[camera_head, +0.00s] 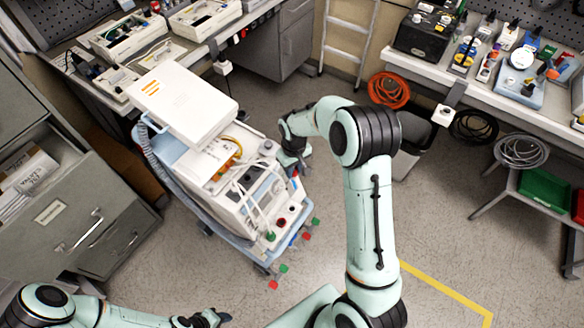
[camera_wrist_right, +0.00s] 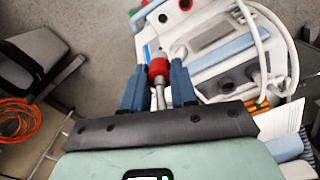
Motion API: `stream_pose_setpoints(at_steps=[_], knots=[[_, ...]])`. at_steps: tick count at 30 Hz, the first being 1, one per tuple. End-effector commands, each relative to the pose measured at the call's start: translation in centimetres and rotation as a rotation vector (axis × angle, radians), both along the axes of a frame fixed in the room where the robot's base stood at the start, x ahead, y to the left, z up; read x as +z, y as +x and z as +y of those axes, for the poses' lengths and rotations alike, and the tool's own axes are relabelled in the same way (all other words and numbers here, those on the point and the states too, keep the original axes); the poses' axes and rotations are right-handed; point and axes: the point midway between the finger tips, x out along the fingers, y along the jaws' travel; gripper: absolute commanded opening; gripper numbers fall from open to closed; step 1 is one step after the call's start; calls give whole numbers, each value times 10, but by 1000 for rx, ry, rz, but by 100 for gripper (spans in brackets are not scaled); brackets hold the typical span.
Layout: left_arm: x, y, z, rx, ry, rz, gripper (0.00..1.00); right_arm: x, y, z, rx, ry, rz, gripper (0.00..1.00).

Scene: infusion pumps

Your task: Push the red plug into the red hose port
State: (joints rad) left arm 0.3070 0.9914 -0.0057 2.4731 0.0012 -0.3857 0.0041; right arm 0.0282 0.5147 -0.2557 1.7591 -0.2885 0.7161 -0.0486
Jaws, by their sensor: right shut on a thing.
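The red plug (camera_wrist_right: 158,68) with its metal stem is between the two blue fingers of my right gripper (camera_wrist_right: 158,82), which is shut on it. In the head view my right gripper (camera_head: 293,152) is at the right side of the white pump machine (camera_head: 232,190). The red hose port (camera_head: 281,222) is on the machine's front panel; it also shows at the top of the right wrist view (camera_wrist_right: 185,4), apart from the plug. My left gripper (camera_head: 205,319) is low at the bottom edge, away from the machine; its finger opening is unclear.
The machine stands on a blue cart (camera_head: 185,185) with red and green hose ends hanging at its front. A green fitting (camera_head: 270,236) and white hoses are near the red port. Drawers (camera_head: 80,220) stand left. Workbenches line the back and right.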

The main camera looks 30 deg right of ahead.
Motion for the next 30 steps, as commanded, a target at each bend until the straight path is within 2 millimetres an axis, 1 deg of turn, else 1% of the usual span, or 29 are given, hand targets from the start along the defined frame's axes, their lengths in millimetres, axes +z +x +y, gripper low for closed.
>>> stream_pose_setpoints(at_steps=[1, 6, 20, 21, 30], knots=[[-4, -5, 0, 0, 0, 6, 43, -3, -4, 6, 4, 1, 2, 0], [-13, -13, 0, 0, 0, 14, 43, -4, -11, 24, 4, 1, 3, 0], [-29, -26, 0, 1, 0, 29, 43, -3, -30, 76, 4, 0, 3, 0], [-34, -30, 0, 0, 1, 34, 43, -12, -31, 74, 0, -1, 6, 0], [-61, -47, 0, 0, 0, 54, 43, -50, -31, 74, 0, 0, 6, 0]])
